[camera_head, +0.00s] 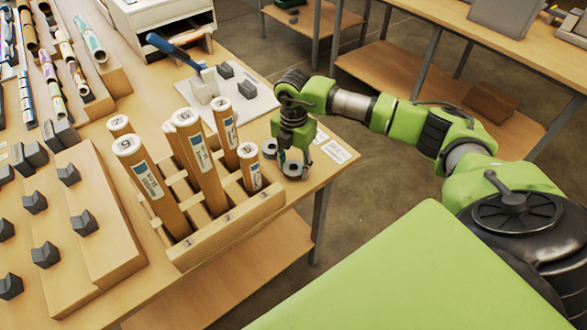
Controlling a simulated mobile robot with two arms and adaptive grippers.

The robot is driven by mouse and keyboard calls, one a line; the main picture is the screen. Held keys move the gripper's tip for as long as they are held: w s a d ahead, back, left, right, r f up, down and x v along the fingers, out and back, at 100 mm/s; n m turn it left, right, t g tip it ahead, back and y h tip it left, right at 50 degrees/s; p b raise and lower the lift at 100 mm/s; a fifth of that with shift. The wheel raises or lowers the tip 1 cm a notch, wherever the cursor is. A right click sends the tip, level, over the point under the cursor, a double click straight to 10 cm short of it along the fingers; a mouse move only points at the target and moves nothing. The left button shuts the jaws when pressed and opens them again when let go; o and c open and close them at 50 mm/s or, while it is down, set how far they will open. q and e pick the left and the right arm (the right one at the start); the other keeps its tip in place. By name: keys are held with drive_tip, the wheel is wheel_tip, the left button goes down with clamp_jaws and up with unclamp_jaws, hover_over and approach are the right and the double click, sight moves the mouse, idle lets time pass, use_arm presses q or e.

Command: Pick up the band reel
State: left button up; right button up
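My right gripper (294,156) points down at the right edge of the wooden table. Its fingers are apart, one on each side of a small grey ring-shaped reel (292,170) that appears to rest on the table. Whether the fingers touch this reel is too small to tell. A second grey reel (269,149) sits just to the left, outside the fingers. Which of the two is the band reel, I cannot tell. My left gripper is not in view.
A wooden rack (228,229) with several upright cardboard tubes stands close on the left. A white-based lever tool (202,84) stands behind. A white label card (336,152) lies right of the gripper, near the table edge. Open floor (375,185) lies beyond.

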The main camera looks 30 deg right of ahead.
drive_tip(key=c, duration=0.5)
drive_tip(key=shift+o, duration=0.2)
drive_tip(key=shift+r, duration=0.1)
